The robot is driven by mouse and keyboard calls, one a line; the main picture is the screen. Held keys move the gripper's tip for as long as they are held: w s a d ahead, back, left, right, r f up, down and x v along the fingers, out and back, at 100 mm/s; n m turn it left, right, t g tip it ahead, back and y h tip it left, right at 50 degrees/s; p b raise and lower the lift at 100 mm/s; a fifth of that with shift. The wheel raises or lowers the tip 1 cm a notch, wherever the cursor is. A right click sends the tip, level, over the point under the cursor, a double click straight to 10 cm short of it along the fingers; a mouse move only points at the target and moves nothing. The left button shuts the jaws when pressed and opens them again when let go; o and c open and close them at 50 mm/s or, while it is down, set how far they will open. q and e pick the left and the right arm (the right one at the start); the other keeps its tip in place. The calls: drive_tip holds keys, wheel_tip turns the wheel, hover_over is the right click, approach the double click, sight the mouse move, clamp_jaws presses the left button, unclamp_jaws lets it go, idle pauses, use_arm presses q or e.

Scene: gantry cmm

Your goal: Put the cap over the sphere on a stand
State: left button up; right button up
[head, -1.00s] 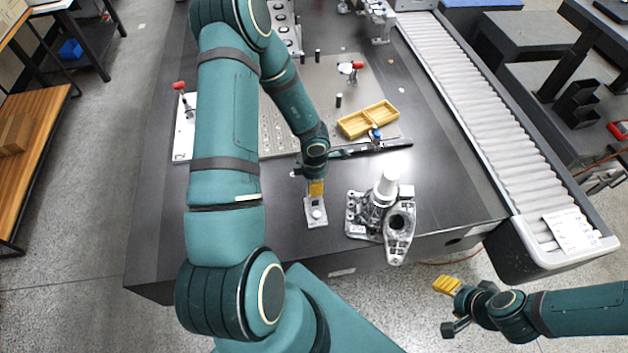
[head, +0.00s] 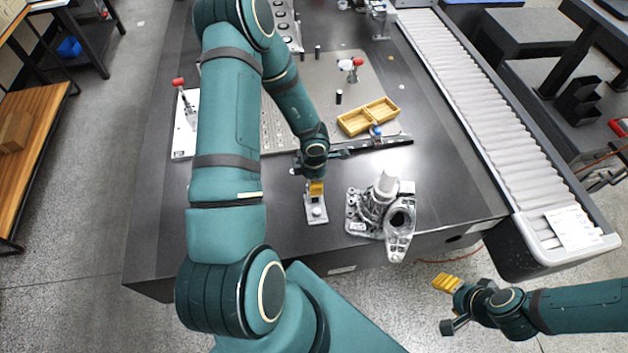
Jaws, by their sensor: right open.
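A small light grey plate lies near the table's front edge, with a round pale knob (head: 317,211) on it that looks like the sphere on its stand. My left gripper (head: 315,188), with yellow fingertips, points down just behind the knob, over the plate's rear part. The arm and fingers hide what is between them, so I cannot tell whether it holds anything. I cannot make out the cap for certain. My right gripper (head: 449,305) is open and empty, off the table's front edge over the floor at lower right.
A metal casting (head: 398,235) with a white cylinder (head: 388,181) stands right of the plate. Behind are a yellow divided tray (head: 368,117), a dark bar and a red-handled clamp (head: 351,66). Another red-handled clamp (head: 186,110) is at left. A roller conveyor (head: 490,120) runs along the right.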

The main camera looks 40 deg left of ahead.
use_arm(q)
drive_tip(key=shift+f, duration=0.15)
drive_tip(key=o, duration=0.9)
wheel_tip(320, 180, up, 12)
idle(0.3)
idle(0.6)
